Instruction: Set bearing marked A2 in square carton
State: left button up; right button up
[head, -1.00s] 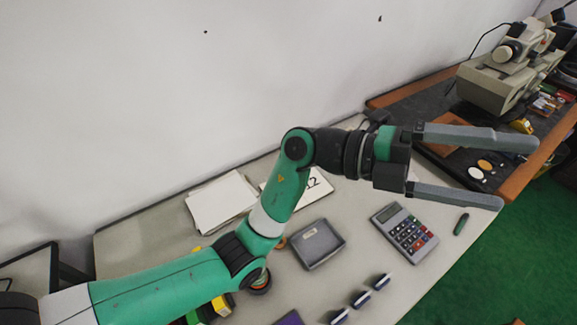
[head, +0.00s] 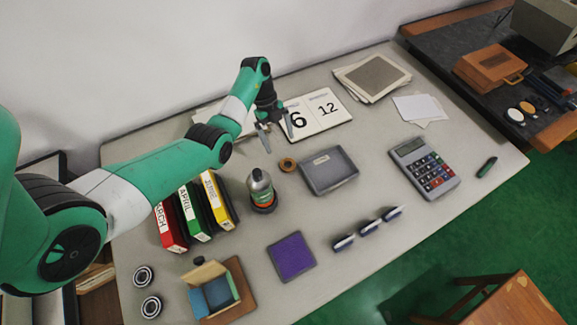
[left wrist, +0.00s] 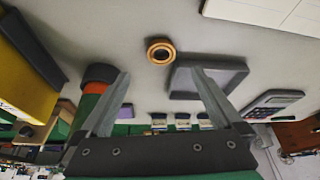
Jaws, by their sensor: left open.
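My left gripper (head: 276,134) is open and empty, above the back of the table; it also shows in the left wrist view (left wrist: 160,74). An orange-brown ring (head: 288,164) lies flat on the table in front of it and shows between and beyond the fingertips in the left wrist view (left wrist: 160,51). Two dark-and-silver bearing rings (head: 143,276) lie at the table's front left. I cannot read an A2 mark on any ring. A small open box (head: 235,285) with blue parts stands at the front left. My right gripper is out of view.
Red, green and yellow binders (head: 192,213) and a grey-and-orange bottle (head: 261,187) stand left of the ring. A calendar (head: 318,111), calculator (head: 424,167), purple square (head: 291,256) and several small dark-and-white objects (head: 367,228) lie around.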

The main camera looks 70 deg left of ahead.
pick_arm(q)
jog(key=b+x, duration=0.1)
jog(key=x, duration=0.3)
jog(key=shift+d+f, duration=0.1)
jog(key=shift+f, duration=0.05)
jog(key=b+x, duration=0.3)
jog(key=x, duration=0.1)
jog(key=shift+w+d+f, duration=0.1)
jog(key=shift+f, duration=0.25)
jog(key=shift+d+f, duration=0.15)
jog(key=shift+f, duration=0.05)
jog(key=shift+r, duration=0.1)
grip_shut()
notch_tip(320, 180, up, 9)
jog(key=p, duration=0.6)
notch_tip(320, 180, up, 34)
jog(key=p, duration=3.4)
send_over(288, 164)
jog(key=shift+a, duration=0.45)
